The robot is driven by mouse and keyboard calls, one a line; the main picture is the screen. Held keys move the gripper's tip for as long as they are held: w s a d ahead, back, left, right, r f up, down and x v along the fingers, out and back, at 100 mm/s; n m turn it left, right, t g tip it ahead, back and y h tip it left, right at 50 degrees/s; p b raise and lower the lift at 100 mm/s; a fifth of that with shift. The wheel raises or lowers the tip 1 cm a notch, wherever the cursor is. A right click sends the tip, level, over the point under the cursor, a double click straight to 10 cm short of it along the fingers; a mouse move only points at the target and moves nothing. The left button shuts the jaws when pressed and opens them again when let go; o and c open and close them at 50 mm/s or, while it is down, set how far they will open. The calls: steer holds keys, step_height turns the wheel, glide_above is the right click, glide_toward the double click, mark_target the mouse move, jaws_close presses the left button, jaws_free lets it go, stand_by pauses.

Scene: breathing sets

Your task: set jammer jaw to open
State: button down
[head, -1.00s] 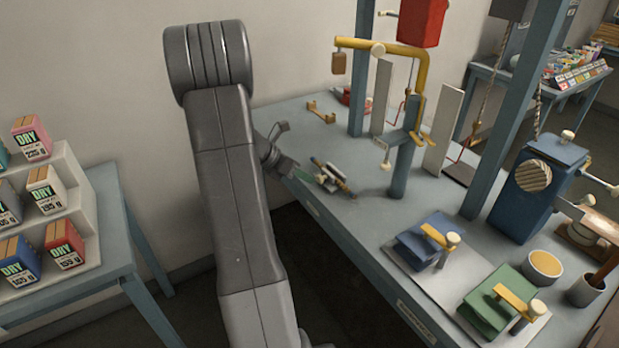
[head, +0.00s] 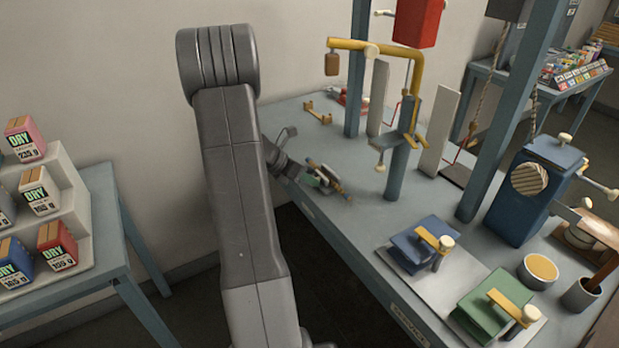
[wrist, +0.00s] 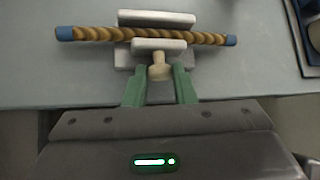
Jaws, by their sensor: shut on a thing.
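The jammer (wrist: 127,60) is a pale base on the bench with two pale jaw blocks. A brown twisted rope (wrist: 85,34) with blue ends runs between the back jaw (wrist: 156,18) and the front jaw (wrist: 158,45). The front jaw sits close against the rope; I cannot tell if it presses it. A wooden knob (wrist: 159,68) sticks out from the front jaw toward me. My gripper (wrist: 160,74) has its green fingers shut on the knob. In the head view my gripper (head: 313,179) is at the rope (head: 333,180), near the bench's left edge.
The blue-grey bench (head: 345,228) is clear in front of the jammer. A yellow bracket (head: 319,112) lies behind it. A post with a yellow arm (head: 399,160) stands to its right. A shelf of boxes (head: 68,190) is at the far left.

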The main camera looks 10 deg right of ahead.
steer(key=shift+s+a, duration=0.15)
steer(key=shift+a, duration=0.35)
steer(key=c, duration=1.5)
jaws_free()
steer(key=shift+o, duration=0.2)
steer(key=v, duration=1.3)
steer(key=shift+a+r, duration=0.25)
steer(key=shift+r, duration=0.1)
steer(key=shift+s+d+f, duration=0.1)
steer(key=x, duration=1.4)
steer(key=shift+w+d, duration=0.2)
steer(key=shift+d, duration=0.05)
